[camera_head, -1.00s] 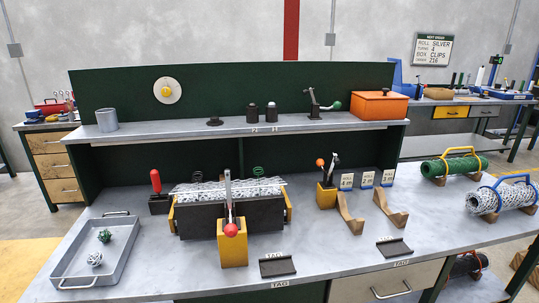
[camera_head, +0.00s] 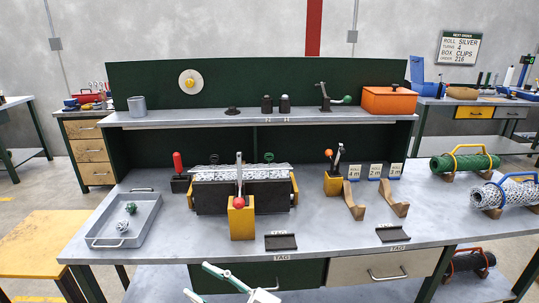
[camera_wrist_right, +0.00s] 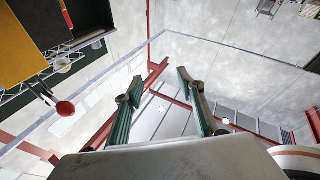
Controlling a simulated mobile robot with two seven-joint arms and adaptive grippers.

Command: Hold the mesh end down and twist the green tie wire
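The silver mesh (camera_head: 228,172) lies along a black cradle (camera_head: 215,197) with yellow end plates, at the middle of the bench. A lever with a red ball knob (camera_head: 239,203) rises in front on a yellow block (camera_head: 242,222). My right gripper (camera_head: 198,280) is open and empty, low in front of the bench, apart from the mesh. Its spread fingers also show in the right wrist view (camera_wrist_right: 160,79). My left gripper is not in view.
A grey tray (camera_head: 98,240) with two small wire balls lies at left. A red-handled tool (camera_head: 178,164) stands left of the cradle. A yellow holder (camera_head: 332,184) and wooden cradles (camera_head: 354,204) stand at right. Black tag plates (camera_head: 281,242) lie along the front.

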